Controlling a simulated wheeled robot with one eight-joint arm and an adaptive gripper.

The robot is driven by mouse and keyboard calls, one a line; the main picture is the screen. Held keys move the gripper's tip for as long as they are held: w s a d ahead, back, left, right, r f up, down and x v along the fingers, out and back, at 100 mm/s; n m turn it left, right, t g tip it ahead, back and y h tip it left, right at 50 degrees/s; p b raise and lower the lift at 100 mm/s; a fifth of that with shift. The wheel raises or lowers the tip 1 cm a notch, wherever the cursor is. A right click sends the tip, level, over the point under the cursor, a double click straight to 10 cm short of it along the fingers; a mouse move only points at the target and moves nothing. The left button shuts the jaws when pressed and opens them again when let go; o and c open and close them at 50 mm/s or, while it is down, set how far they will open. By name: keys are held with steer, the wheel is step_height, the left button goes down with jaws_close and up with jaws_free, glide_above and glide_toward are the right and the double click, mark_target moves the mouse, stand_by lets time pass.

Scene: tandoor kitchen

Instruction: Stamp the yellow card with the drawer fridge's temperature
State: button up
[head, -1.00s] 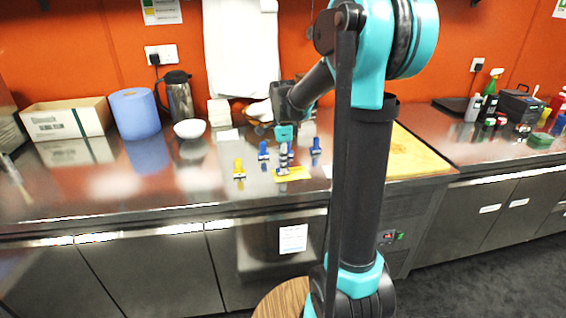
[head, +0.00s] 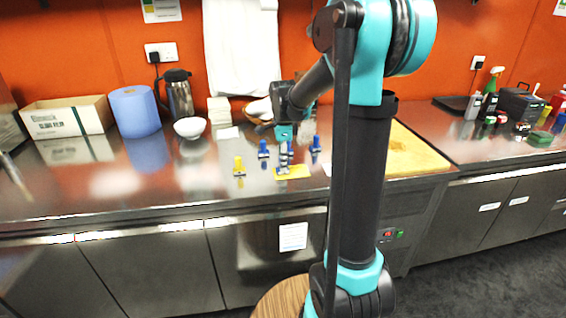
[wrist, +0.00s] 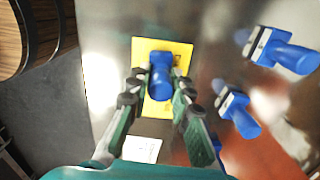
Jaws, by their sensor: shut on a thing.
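The yellow card (head: 297,173) lies flat on the steel counter, near its front edge. In the wrist view the card (wrist: 150,51) is below my gripper (wrist: 158,88). My gripper (head: 284,152) is shut on a blue-handled stamp (wrist: 160,78), which it holds upright over the card. The stamp's foot is at or just above the card; I cannot tell if they touch. Other blue stamps (head: 263,150) (head: 315,150) stand nearby, and a yellow stamp (head: 239,168) stands to the left. The drawer fridge's small display (head: 388,234) is too small to read.
A white bowl (head: 189,128), a flask (head: 180,98), a blue paper roll (head: 134,112) and a cardboard box (head: 66,117) stand at the back left. A wooden board (head: 415,158) lies right of my arm. A round wooden top (head: 283,300) is below the counter front. The left front counter is clear.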

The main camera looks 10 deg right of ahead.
steer(key=shift+r, duration=3.55)
